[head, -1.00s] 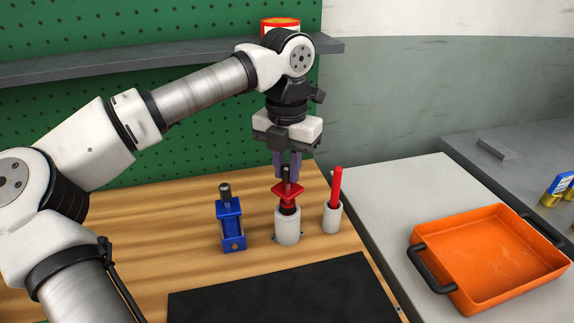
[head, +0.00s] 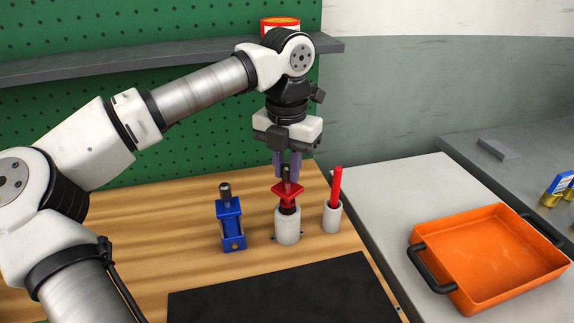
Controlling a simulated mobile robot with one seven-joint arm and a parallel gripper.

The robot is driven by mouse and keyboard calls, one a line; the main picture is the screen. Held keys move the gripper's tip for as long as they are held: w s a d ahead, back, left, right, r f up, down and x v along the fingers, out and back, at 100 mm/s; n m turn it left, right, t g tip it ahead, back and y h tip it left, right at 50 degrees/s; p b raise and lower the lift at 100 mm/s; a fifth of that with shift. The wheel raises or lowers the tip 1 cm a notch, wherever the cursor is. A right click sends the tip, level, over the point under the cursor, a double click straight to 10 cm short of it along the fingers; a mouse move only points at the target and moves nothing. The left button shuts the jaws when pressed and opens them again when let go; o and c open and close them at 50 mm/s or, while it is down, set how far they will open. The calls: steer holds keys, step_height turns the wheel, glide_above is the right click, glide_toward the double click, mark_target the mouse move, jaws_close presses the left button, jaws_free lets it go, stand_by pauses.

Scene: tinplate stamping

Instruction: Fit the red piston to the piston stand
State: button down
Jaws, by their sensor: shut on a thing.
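The red piston (head: 287,191) has a dark rod on top and a red flange, and stands upright at the white cylindrical piston stand (head: 287,226). Its lower red part enters the top of the stand; how deep it sits inside is hidden. My gripper (head: 288,170) points straight down above the stand, with its purple-grey fingers shut around the dark rod of the red piston.
A blue piston-like part (head: 231,222) stands left of the stand. A white cup with a red rod (head: 333,212) stands close on the right. A black mat (head: 285,292) lies in front. An orange tray (head: 490,262) is on the grey surface at right. A shelf (head: 150,62) runs behind the arm.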

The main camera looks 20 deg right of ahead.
steer(key=c, duration=1.2)
jaws_free()
steer(key=shift+c, duration=0.2)
steer(key=shift+r, duration=0.1)
step_height(320, 180, up, 14)
steer(key=shift+b, duration=0.35)
steer(key=shift+f, duration=0.2)
